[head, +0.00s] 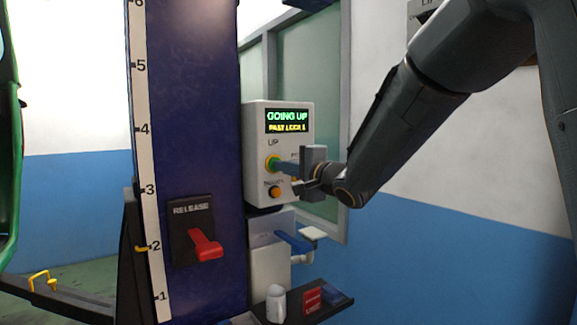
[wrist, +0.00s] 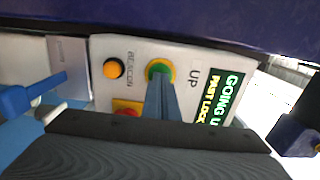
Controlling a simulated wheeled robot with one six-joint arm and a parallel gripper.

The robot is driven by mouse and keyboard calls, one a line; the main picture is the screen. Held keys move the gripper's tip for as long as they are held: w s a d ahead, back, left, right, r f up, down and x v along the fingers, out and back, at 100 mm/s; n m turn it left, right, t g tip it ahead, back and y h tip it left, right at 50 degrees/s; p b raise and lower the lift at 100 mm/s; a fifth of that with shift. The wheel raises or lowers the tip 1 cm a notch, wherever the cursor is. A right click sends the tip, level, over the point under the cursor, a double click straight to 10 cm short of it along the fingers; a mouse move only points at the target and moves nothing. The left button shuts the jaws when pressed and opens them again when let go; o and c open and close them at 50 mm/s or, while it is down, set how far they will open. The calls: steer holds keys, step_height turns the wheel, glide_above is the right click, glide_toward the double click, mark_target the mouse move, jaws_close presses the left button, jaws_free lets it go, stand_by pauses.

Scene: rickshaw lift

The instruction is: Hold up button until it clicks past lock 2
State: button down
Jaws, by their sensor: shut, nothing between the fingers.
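The white control box (head: 254,175) is fixed beside the blue lift post (head: 195,110). Its display (head: 287,121) reads "GOING UP" in green and "PAST LOCK 1" in yellow. The green UP button (head: 270,163) sits below the display, and it also shows in the wrist view (wrist: 160,70). My gripper (head: 279,165) is shut and empty, with its fingertips at the UP button and covering part of it. In the wrist view the blue-grey fingers (wrist: 161,98) reach onto the button's face. How far the button is pressed in is hidden.
An orange beacon button (head: 274,192) is just below; a red and yellow control (wrist: 127,107) is close to my fingers. A red release lever (head: 207,246) is on the post, beside a numbered scale (head: 142,130). A dark shelf (head: 318,311) with small items is below.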

steer(key=shift+a+r, duration=0.15)
steer(key=shift+r, duration=0.25)
stand_by(0.4)
steer(key=v, duration=1.4)
steer(key=shift+f+p, duration=0.35)
steer(key=shift+f, duration=0.05)
steer(key=s+d+f+n+g+h, duration=0.2)
steer(key=d+f+h, duration=0.35)
steer(key=f, duration=0.55)
steer(key=s+d+f+n+g+h, duration=0.25)
steer(key=d+f+h, duration=0.35)
steer(key=f, duration=0.4)
steer(key=s+f+n+g, duration=0.3)
steer(key=s+f, duration=0.3)
steer(key=s, duration=0.3)
steer(key=s+f+n+g, duration=0.3)
steer(key=s+f+g, duration=0.2)
steer(key=s, duration=0.5)
steer(key=shift+d+f+g+y, duration=0.35)
steer(key=shift+d+f+y, duration=0.15)
steer(key=shift+f, duration=0.2)
